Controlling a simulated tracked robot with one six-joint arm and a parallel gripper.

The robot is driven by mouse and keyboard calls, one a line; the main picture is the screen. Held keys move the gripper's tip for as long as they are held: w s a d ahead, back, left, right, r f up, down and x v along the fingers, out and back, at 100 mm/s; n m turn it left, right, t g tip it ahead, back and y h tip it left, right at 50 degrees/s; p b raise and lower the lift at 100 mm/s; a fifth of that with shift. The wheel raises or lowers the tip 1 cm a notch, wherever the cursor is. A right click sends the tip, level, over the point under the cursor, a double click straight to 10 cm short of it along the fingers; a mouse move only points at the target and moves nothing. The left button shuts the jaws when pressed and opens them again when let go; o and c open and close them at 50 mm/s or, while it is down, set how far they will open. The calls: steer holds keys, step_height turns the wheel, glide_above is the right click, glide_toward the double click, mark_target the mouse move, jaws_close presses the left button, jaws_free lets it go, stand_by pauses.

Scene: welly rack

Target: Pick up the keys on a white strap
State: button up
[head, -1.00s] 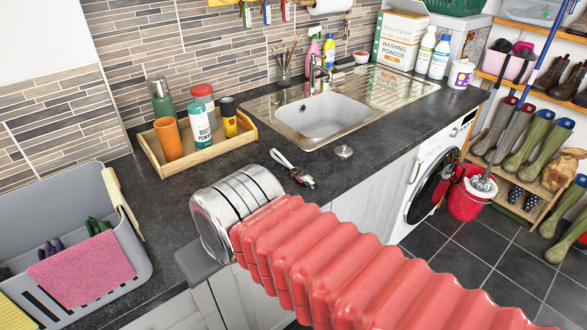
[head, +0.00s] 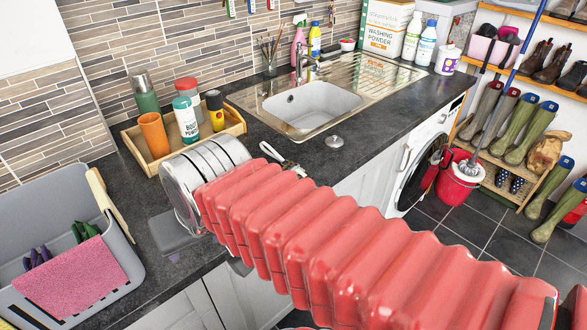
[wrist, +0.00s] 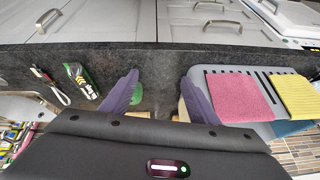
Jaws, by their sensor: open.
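The keys on a white strap lie on the dark worktop. In the head view only part of the white strap (head: 268,151) shows, beside the tray; my red arm hides the keys. In the wrist view the keys and strap (wrist: 50,85) lie at the left, beside a dark item with a green edge. My gripper (wrist: 158,95) has two purple fingers, wide apart with nothing between them. It is over the worktop, to the right of the keys in the wrist view and apart from them.
A grey basket (head: 128,262) with a pink cloth (head: 72,278) stands at the left. A wooden tray (head: 150,158) of bottles and a sink (head: 315,106) are behind. A metal plug (head: 334,141) lies on the worktop. Cupboard doors (wrist: 90,22) line the front.

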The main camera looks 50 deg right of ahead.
steer(key=shift+o, duration=0.3)
steer(key=w+d+r+m, duration=0.2)
steer(key=w+d+m, duration=0.4)
steer(key=d+m, duration=0.1)
steer(key=shift+m+g, duration=0.3)
steer(key=shift+m, duration=0.6)
steer(key=w+d+f+m, duration=0.2)
steer(key=d+m, duration=1.1)
steer(key=d, duration=0.3)
steer(key=w+d+f+m, duration=0.2)
steer(key=d+m, duration=1)
steer(key=d, duration=0.5)
steer(key=shift+w+d+m, duration=0.15)
steer(key=shift+w+m, duration=0.15)
steer(key=shift+m, duration=0.1)
steer(key=shift+f, duration=0.1)
glide_above(292, 166)
steer(key=f, duration=0.7)
steer(key=shift+s, duration=0.2)
steer(key=shift+w+f, duration=0.15)
steer(key=shift+f, duration=0.25)
